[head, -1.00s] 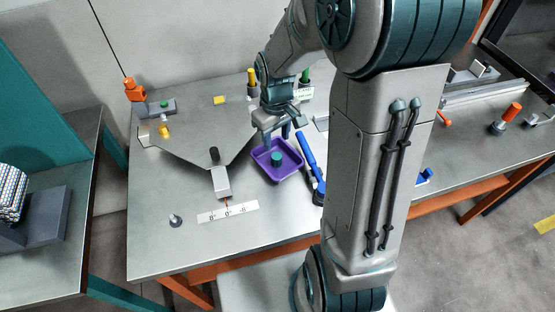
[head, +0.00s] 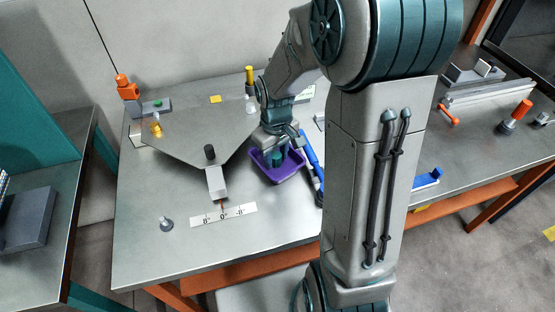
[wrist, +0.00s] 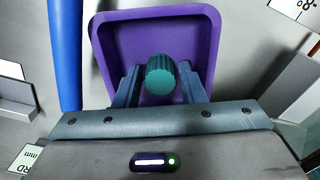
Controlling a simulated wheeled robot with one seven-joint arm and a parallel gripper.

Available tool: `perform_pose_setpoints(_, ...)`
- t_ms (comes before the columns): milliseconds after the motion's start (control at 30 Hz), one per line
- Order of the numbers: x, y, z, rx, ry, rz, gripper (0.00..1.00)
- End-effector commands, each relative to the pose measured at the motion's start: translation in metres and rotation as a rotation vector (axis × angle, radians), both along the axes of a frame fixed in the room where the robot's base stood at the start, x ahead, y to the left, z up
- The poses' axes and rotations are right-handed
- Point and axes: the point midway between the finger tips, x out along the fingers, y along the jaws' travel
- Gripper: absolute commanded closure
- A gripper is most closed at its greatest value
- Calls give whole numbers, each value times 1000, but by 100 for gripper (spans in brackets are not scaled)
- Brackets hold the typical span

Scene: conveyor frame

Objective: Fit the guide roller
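A teal ribbed cylinder (wrist: 160,78), perhaps the guide roller, is at the purple tray (wrist: 203,22). In the head view the tray (head: 283,176) lies on the metal table, with the teal cylinder (head: 278,158) partly hidden by my gripper. My gripper (head: 274,152) is over the tray. In the wrist view my gripper (wrist: 158,85) is open, with one finger on each side of the cylinder and a visible gap on both sides. I cannot tell where the roller's fitting place is.
A blue tool (head: 312,160) lies close along the tray's right side. A grey plate with a pointer arm (head: 216,184) and a white angle scale (head: 223,214) are left of the tray. A small metal peg (head: 166,224) stands at front left.

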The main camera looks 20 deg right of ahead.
Motion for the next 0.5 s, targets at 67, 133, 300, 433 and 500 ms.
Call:
perform_pose_setpoints(67, 0, 0, 0, 0, 0, 0, 87)
perform_pose_setpoints(133, 0, 0, 0, 0, 0, 0, 94)
perform_pose_setpoints(300, 0, 0, 3, 0, 0, 0, 95)
perform_pose_setpoints(433, 0, 0, 15, 0, 0, 0, 95)
perform_pose_setpoints(500, 0, 0, 24, 0, 0, 0, 95)
